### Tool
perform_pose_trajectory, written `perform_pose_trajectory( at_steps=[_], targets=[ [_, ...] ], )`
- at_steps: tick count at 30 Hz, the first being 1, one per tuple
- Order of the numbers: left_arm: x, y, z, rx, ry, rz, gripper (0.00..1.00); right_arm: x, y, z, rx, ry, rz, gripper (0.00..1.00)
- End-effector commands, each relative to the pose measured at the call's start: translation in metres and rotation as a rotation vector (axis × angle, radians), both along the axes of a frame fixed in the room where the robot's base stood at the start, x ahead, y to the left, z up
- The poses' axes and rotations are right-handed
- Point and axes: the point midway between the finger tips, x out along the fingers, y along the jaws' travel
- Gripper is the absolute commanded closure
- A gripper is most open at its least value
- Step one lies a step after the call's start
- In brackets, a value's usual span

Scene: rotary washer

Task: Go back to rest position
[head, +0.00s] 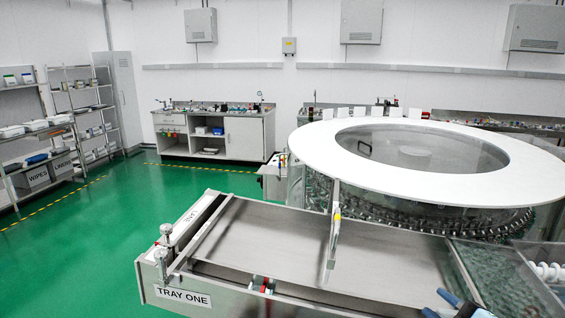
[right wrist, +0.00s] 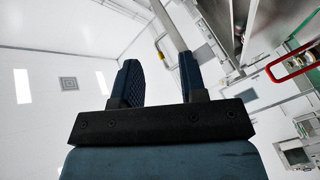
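My right gripper (head: 438,302) shows only in part at the bottom right of the head view, in front of the steel machine. In the right wrist view its two dark blue fingers (right wrist: 158,60) stand apart with nothing held between them. Behind the fingers are a white ceiling and wall, and metal equipment lies off to the right. My left gripper is in neither view.
The rotary washer with its white ring top (head: 330,150) fills the right side. A steel tray bed labelled TRAY ONE (head: 270,235) extends left from it. Shelves (head: 95,110) and a workbench (head: 240,135) stand farther back. The green floor (head: 70,260) at left is clear.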

Motion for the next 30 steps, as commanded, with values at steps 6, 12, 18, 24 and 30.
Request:
perform_pose_trajectory(
  at_steps=[6, 12, 18, 24, 30],
  targets=[
    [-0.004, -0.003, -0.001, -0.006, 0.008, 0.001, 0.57, -0.071, 0.012, -0.086, 0.256, 0.447, -0.361, 0.61],
    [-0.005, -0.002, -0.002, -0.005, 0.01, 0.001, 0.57, -0.139, 0.019, -0.132, 0.366, 0.776, -0.562, 0.61],
    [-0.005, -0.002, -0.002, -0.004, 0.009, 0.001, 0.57, -0.19, 0.029, -0.154, 0.424, 1.003, -0.674, 0.61],
    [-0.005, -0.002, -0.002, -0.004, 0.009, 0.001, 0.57, -0.233, 0.038, -0.165, 0.461, 1.182, -0.749, 0.61],
    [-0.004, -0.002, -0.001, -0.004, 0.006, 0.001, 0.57, -0.253, 0.046, -0.175, 0.485, 1.27, -0.775, 0.61]
  ],
)
